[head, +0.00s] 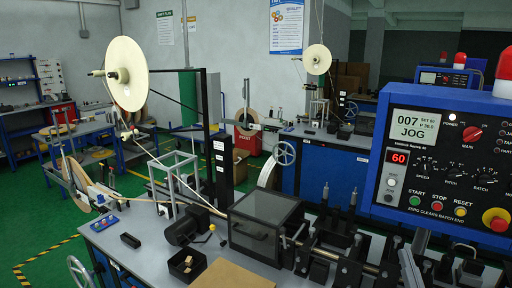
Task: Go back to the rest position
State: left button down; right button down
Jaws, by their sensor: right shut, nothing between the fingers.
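My right gripper (410,262) shows at the lower right edge, in front of the machine's roller end and below the control panel. It is small and partly lost among dark machine parts. It looks shut, with nothing seen between its fingers. My left gripper is not in the head view.
A blue control panel (438,148) stands at right, reading 007 JOG. The bench (130,235) bears a dark clear-lidded box (264,228), a black open bin (187,265) and a brown board (232,275). A cream reel (127,73) stands behind. Green floor (40,225) is clear at left.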

jog(key=s+a+f+n+g+y, duration=0.1)
jog(key=s+a+f+g, duration=0.2)
jog(key=f, duration=0.4)
jog(key=s+a+f+g+y, duration=0.1)
jog(key=s+a+f+g, duration=0.1)
jog(key=a+f+g, duration=0.35)
jog(key=s+a+f+n+g, duration=0.1)
jog(key=s+a+f+g, duration=0.1)
jog(key=f, duration=0.7)
jog(key=s+a+f+g+h, duration=0.1)
jog(key=s+f+g, duration=0.45)
jog(key=s, duration=0.65)
jog(key=s+a+f+g+h, duration=0.1)
jog(key=s+f+g, duration=0.5)
jog(key=s, duration=0.6)
notch_tip(320, 180, down, 34)
jog(key=s+b, duration=0.2)
jog(key=b, duration=0.2)
jog(key=s+d+f+g+b, duration=0.1)
jog(key=s+d+f+b, duration=0.2)
jog(key=s+f, duration=1.4)
notch_tip(320, 180, down, 2)
jog(key=shift+s+d+f, duration=0.15)
jog(key=shift+d, duration=0.05)
jog(key=shift+d, duration=0.1)
